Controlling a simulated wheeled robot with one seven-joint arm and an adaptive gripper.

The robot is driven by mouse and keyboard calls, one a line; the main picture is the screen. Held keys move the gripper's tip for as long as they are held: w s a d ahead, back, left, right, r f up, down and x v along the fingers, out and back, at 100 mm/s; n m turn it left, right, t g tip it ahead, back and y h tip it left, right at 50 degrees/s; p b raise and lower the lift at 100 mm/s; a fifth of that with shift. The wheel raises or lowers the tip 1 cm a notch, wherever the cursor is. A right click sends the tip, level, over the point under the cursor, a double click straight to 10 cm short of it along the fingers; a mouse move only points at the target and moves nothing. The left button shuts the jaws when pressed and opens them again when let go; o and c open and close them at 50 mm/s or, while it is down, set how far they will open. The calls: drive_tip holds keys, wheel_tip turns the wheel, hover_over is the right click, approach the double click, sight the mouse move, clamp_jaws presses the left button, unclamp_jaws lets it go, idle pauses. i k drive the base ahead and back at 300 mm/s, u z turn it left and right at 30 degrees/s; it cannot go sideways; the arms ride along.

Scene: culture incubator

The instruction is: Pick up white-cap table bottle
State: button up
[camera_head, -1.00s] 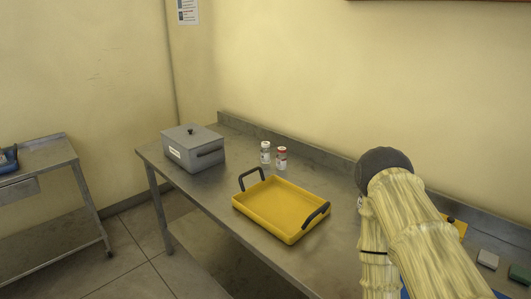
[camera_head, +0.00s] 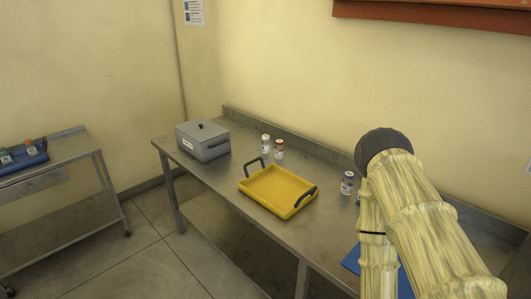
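The white-cap bottle (camera_head: 265,144) stands upright on the steel table (camera_head: 215,178), near its back edge. A red-cap bottle (camera_head: 279,149) stands just to its right. A third bottle with a purple cap (camera_head: 347,183) stands farther right, close to my arm. My arm fills the right side of the view, well to the right of the white-cap bottle. My gripper is not visible.
A yellow tray (camera_head: 277,205) with dark handles lies in front of the bottles. A grey lidded box (camera_head: 203,140) stands at the table's left end. A blue mat (camera_head: 351,259) shows beside my arm. A side table (camera_head: 62,205) stands far left.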

sight(266, 142)
drive_tip(key=u, duration=0.65)
drive_tip(key=i, duration=0.5)
drive_tip(key=u, duration=0.75)
drive_tip(key=i, duration=1)
drive_tip(key=z, duration=0.05)
